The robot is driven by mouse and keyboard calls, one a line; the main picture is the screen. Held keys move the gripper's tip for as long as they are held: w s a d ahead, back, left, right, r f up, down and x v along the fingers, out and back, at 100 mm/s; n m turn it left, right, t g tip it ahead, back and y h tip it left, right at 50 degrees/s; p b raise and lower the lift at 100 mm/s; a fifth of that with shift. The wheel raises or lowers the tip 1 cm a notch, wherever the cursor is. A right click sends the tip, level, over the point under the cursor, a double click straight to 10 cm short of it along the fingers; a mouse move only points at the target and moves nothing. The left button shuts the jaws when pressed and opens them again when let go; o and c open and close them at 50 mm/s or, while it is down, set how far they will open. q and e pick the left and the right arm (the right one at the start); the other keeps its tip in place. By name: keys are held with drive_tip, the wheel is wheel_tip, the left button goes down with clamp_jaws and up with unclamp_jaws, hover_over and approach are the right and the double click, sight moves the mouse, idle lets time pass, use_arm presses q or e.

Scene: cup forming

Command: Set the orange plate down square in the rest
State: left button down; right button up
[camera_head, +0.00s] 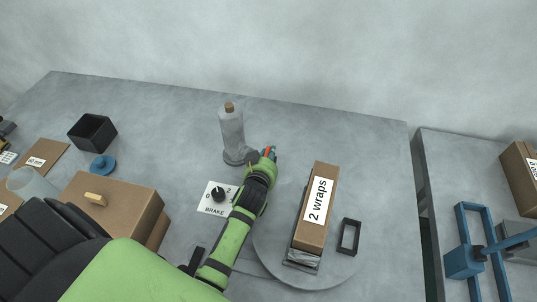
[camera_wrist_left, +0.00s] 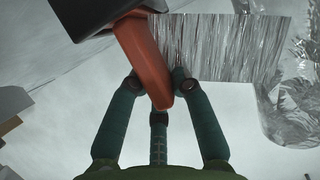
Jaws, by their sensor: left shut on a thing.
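My left gripper (camera_head: 267,154) is shut on the orange plate (camera_head: 270,150), of which only a small bit shows in the head view. In the left wrist view the plate (camera_wrist_left: 148,60) is a long, tilted orange bar between the fingers (camera_wrist_left: 160,86). Its upper end meets a dark block (camera_wrist_left: 90,14); I cannot tell whether they touch. The gripper is just right of the clear, cork-topped roll (camera_head: 231,130) and its dark round base. I cannot tell which thing is the rest. My right gripper is not in view.
The "2 wraps" box (camera_head: 317,205) stands upon a round disc (camera_head: 268,252), beside a black frame (camera_head: 349,236). A brake dial (camera_head: 218,195) lies left of my forearm. A brown box (camera_head: 115,207) and black bin (camera_head: 92,132) are further left. The back right tabletop is clear.

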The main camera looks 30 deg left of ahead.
use_arm(q)
drive_tip(key=shift+s+f, duration=0.1)
drive_tip(key=shift+f, duration=0.2)
idle(0.5)
drive_tip(key=c, duration=1)
unclamp_jaws()
drive_tip(key=shift+c, duration=0.2)
wheel_tip(320, 180, up, 10)
drive_tip(key=shift+f, duration=0.1)
